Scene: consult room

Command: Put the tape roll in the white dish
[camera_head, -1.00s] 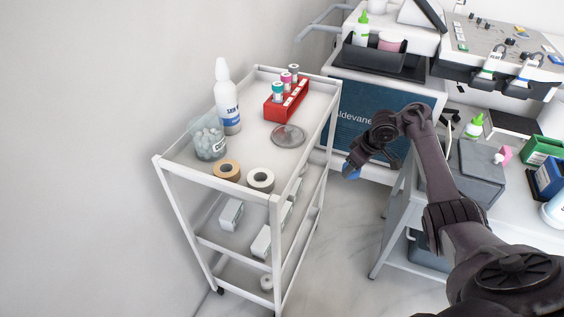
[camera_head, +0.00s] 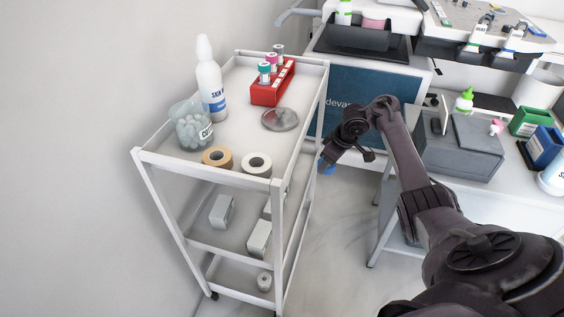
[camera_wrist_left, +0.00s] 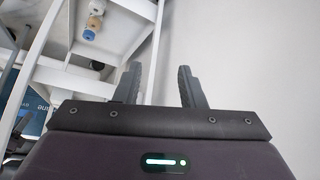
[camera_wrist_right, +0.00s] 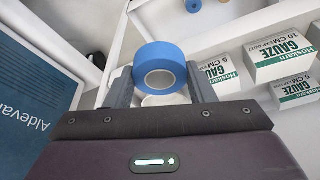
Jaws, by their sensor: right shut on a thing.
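A blue tape roll (camera_wrist_right: 148,55) is held between the two fingers of my right gripper (camera_wrist_right: 158,84), its round hole facing the right wrist camera. In the head view the roll shows as a small blue patch (camera_head: 326,168) at the end of my right arm, just right of the trolley. I cannot make out a plainly white dish. My left gripper (camera_wrist_left: 160,85) is open and empty in the left wrist view, and is not seen in the head view.
A desk stands at right.

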